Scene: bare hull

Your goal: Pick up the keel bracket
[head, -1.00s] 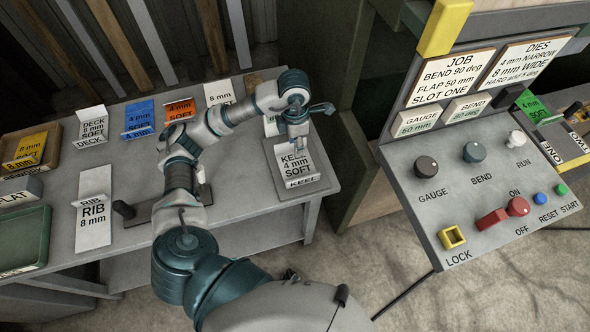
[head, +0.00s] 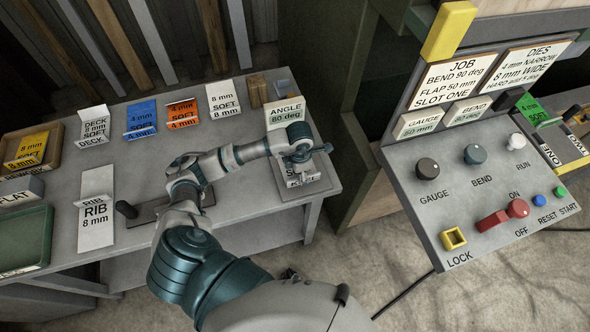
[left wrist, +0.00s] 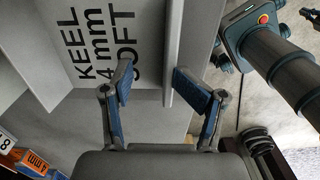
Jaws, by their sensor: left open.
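The keel bracket (head: 303,179) lies on the right end of the grey table, a bent plate lettered KEEL 4 mm SOFT, mostly hidden by my left gripper (head: 300,162). In the left wrist view the bracket (left wrist: 95,35) fills the upper left, its raised flange running down the middle. My left gripper (left wrist: 152,78) is open, with one finger on each side of the flange. The right finger looks close to the flange; a gap shows on the left. I cannot tell whether either finger touches. My right gripper is not in view.
An ANGLE 80 deg block (head: 285,113) stands just behind the bracket. Several labelled plates line the table's back, and the rib plate (head: 96,212) lies left. A dark-handled tool (head: 140,212) lies near the front edge. A control panel (head: 480,190) stands at right, across a gap.

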